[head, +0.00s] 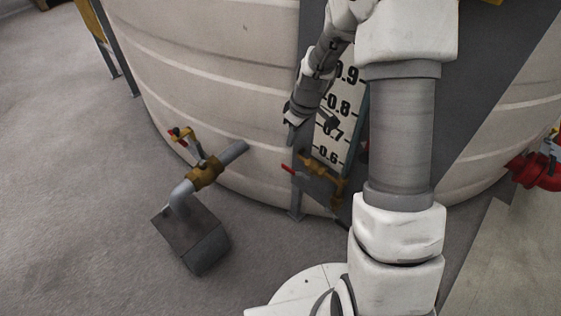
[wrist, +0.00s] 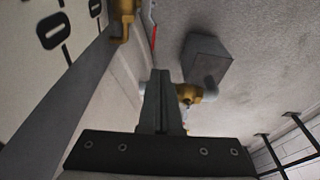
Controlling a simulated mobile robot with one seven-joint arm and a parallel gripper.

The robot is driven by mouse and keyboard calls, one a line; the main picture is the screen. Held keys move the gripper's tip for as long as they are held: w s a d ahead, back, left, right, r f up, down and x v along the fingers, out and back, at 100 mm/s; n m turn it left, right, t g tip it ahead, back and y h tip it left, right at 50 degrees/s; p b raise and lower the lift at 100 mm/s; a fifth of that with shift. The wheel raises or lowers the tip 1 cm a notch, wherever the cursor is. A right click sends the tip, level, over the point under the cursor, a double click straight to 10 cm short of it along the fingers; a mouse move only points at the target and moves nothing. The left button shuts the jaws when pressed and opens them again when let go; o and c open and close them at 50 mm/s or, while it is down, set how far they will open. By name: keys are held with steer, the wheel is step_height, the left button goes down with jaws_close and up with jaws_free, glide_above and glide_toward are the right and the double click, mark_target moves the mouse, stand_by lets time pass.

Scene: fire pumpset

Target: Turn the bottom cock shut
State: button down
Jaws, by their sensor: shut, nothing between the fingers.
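A brass cock (head: 322,168) with a short red lever (head: 288,169) sits at the foot of the numbered level gauge; the lever points left. In the wrist view its brass body (wrist: 122,18) is at the top, with the red lever (wrist: 154,36) beside it. I take this for the bottom cock. My gripper (head: 291,138) is above the lever and apart from it in the head view. Its fingers (wrist: 158,78) are together and empty in the wrist view. They partly cover a second brass valve farther off.
The second brass valve (head: 204,173), with a red-tipped handle, is on a grey pipe left of the gauge, above a grey block (head: 191,240). The big pale tank (head: 220,60) stands behind. A gauge board (head: 343,100) is right of my gripper. Floor at left is clear.

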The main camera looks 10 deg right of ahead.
mark_target(287, 167)
steer(key=shift+m, duration=0.3)
steer(key=b+x, duration=0.1)
steer(key=x, duration=0.3)
steer(key=d+b+x, duration=0.1)
steer(key=b+x, duration=0.1)
steer(key=x, duration=0.2)
steer(key=b+x, duration=0.1)
steer(key=x, duration=0.3)
steer(key=shift+w+d+f, duration=0.1)
steer(key=shift+w+d, duration=0.15)
steer(key=shift+b+x, duration=0.45)
steer(key=shift+x, duration=0.3)
steer(key=shift+s+d, duration=0.1)
